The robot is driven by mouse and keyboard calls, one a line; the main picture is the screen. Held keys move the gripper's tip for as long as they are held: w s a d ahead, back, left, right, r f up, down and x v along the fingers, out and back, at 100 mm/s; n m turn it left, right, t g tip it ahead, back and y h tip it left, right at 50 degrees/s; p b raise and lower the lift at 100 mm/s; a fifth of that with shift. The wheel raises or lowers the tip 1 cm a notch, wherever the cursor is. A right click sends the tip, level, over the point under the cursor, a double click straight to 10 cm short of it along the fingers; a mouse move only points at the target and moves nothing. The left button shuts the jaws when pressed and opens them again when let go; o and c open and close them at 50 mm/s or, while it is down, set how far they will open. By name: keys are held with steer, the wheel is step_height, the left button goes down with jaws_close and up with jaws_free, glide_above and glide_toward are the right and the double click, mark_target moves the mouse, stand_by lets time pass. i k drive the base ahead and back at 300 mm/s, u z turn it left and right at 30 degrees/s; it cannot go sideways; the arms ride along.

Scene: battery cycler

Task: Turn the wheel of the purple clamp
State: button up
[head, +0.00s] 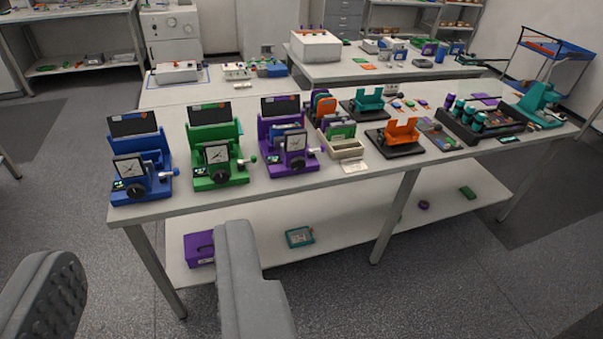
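The purple clamp (268,133) stands on the near bench, the rightmost of three similar devices. It has a dark screen at its back and a tilted dial (296,141) at its front. A small dark round knob (298,164) sits below the dial, and a short handle (315,151) sticks out on its right side. I cannot tell for sure which of these is the wheel. My gripper (150,248) shows as two grey fingers at the lower left, spread wide with nothing between them. It is in front of the bench, well apart from the clamp.
A blue clamp (155,167) and a green clamp (202,138) stand left of the purple one. A beige holder (346,149) and an orange cradle (402,132) stand right of it. A lower shelf carries a purple box (199,248). The floor in front is clear.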

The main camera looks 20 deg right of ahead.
mark_target(298, 163)
steer(key=z, duration=0.3)
steer(key=i, duration=1.1)
steer(key=u, duration=0.3)
